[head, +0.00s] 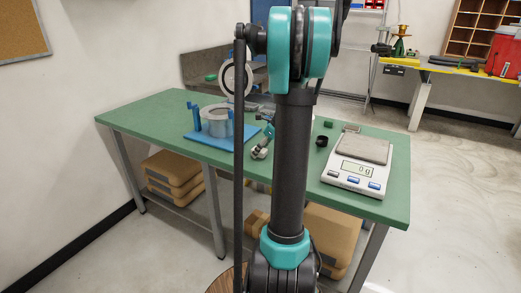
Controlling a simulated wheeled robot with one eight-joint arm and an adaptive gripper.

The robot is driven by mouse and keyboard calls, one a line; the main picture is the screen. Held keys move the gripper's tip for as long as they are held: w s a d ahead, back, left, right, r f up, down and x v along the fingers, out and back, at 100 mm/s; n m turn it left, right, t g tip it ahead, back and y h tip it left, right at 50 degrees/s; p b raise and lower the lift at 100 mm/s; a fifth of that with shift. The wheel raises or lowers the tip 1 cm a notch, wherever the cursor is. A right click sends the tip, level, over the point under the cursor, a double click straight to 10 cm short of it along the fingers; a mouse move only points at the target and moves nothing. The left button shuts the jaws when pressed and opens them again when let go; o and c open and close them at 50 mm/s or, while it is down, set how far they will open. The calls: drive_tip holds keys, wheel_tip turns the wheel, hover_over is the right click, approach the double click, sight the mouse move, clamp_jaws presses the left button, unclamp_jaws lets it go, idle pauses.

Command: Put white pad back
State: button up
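No plain white pad can be made out for certain. A round, upright white piece with a dark ring (228,78) stands at the back of the green table (150,118), partly hidden by a dark upright bar. I cannot tell whether it is the pad. In front of it, a grey cylindrical piece (215,127) with blue uprights sits on a blue base plate (213,141). My arm stands upright across the middle of the view and hides part of the table. My gripper is not in view.
A white scale (353,182) reading about 0 g, with a grey pan (363,148), sits at the table's right. A small black cup (322,141) and a metal tool (260,153) lie nearby. Tan cases (172,170) sit below. Another bench (465,72) stands back right.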

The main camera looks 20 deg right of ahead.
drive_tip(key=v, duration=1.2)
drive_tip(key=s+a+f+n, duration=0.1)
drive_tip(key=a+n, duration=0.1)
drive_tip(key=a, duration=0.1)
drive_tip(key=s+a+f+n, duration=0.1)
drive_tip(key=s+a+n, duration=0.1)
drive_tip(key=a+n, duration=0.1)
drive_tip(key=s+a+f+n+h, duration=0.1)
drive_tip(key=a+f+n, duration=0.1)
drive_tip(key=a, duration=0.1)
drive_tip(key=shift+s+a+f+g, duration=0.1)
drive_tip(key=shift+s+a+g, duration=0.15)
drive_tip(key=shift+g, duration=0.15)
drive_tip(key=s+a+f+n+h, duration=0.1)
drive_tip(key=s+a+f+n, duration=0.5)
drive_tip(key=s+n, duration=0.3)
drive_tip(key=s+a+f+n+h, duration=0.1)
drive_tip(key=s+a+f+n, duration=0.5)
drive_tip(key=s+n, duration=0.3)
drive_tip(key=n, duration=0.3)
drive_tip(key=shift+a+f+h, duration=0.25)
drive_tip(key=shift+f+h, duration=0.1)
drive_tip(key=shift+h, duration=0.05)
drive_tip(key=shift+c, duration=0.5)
